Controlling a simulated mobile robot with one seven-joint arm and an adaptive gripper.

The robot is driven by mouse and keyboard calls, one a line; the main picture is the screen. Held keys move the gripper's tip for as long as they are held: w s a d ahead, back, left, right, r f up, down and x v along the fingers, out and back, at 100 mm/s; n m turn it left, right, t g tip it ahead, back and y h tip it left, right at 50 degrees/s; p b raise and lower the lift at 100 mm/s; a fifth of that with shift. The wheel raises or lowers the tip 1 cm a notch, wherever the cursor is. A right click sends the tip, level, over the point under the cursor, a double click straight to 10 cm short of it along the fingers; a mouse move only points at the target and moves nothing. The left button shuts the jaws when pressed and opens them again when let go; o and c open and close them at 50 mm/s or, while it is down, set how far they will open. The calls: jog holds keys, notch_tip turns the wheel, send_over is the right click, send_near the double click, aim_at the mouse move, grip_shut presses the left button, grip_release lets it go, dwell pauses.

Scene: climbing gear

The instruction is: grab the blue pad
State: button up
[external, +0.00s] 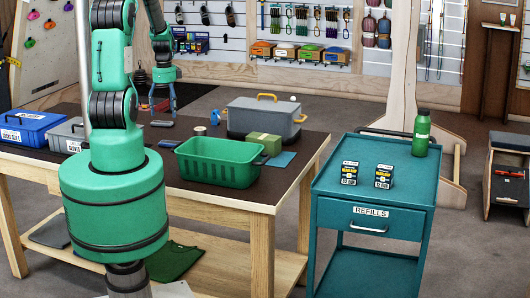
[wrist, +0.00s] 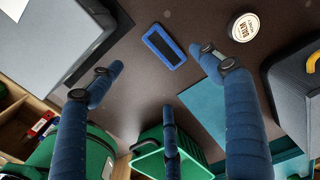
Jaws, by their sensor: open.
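The blue pad (wrist: 164,46) is a small flat rectangle with a blue rim and dark centre. It lies on the dark tabletop, at the upper middle of the wrist view. A small blue shape on the table in the external view (external: 167,143) appears to be the same pad. My gripper (wrist: 158,75) has blue segmented fingers, spread apart with nothing between them. In the wrist view the pad shows beyond the gap between the fingertips, nearer the right finger's tip. In the external view my gripper (external: 162,104) hangs above the table, over the far side; its exact height is hard to tell.
A round white tin (wrist: 243,27) lies right of the pad. A flat teal sheet (wrist: 197,102), a green basket (external: 218,160) and a grey case (external: 265,117) with a yellow handle are also on the table. Bare tabletop surrounds the pad. A teal cart (external: 330,183) stands to the right.

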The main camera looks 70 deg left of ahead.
jog(key=b, duration=0.1)
send_over(170, 143)
jog(key=shift+s+a+f, duration=0.1)
jog(key=shift+s+f, duration=0.05)
jog(key=shift+f, duration=2)
jog(key=shift+s+f, duration=0.1)
jog(key=shift+f, duration=2)
jog(key=shift+w+d+f+b, duration=0.1)
jog(key=shift+f+b, duration=0.25)
jog(key=shift+f, duration=0.95)
jog(key=shift+w+d+f+b, duration=0.1)
jog(key=shift+f+b, duration=0.25)
jog(key=shift+f, duration=0.9)
jog(key=c, duration=0.9)
